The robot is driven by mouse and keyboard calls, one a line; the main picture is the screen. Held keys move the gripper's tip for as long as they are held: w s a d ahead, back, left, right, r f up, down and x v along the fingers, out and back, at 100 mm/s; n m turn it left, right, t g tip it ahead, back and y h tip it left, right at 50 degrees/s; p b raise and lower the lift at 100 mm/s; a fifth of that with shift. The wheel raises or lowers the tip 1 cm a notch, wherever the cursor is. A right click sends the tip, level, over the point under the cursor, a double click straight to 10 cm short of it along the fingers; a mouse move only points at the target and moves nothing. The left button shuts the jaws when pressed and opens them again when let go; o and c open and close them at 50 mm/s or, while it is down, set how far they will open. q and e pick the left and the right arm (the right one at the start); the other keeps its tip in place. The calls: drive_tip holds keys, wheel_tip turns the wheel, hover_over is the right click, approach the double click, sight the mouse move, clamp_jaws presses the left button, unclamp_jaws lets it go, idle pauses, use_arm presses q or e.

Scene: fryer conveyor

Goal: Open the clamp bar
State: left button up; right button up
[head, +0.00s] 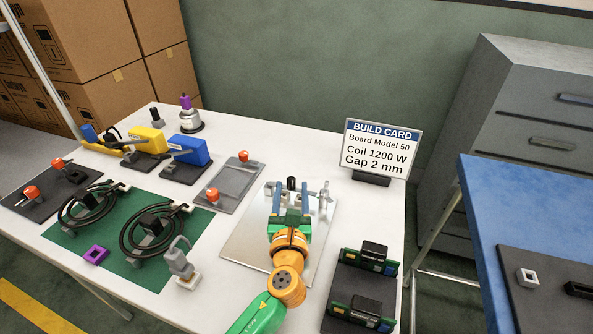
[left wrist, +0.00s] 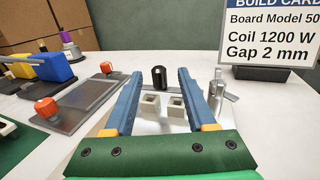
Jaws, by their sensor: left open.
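The clamp fixture is a pale metal plate (head: 245,238) on the white table, also in the left wrist view (left wrist: 110,133). A black knob (head: 291,183) stands upright at its far edge and shows between my fingers in the left wrist view (left wrist: 159,77). A silver winged part (head: 324,197) stands to the right, also in the left wrist view (left wrist: 222,90). Small grey blocks with square holes (left wrist: 150,105) sit in front of the knob. I cannot tell which part is the clamp bar. My left gripper (head: 291,192) is open over the plate, with nothing visibly gripped.
A build card (head: 380,148) stands behind right. Boards with black parts (head: 365,285) lie front right. Left are a grey plate with red knobs (head: 228,184), a green mat with black coils (head: 120,262), and blue and yellow tools. A blue table (head: 530,200) stands right.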

sight(291, 183)
use_arm(q)
drive_tip(key=w+b, duration=0.2)
drive_tip(key=w, duration=0.2)
drive_tip(key=shift+a+f+b, duration=0.1)
drive_tip(key=shift+f+b, duration=0.05)
drive_tip(key=shift+b, duration=0.2)
drive_tip(key=shift+w, duration=0.35)
drive_tip(key=shift+s+r, duration=0.15)
drive_tip(key=shift+r, duration=0.05)
drive_tip(key=shift+c, duration=0.9)
clamp_jaws()
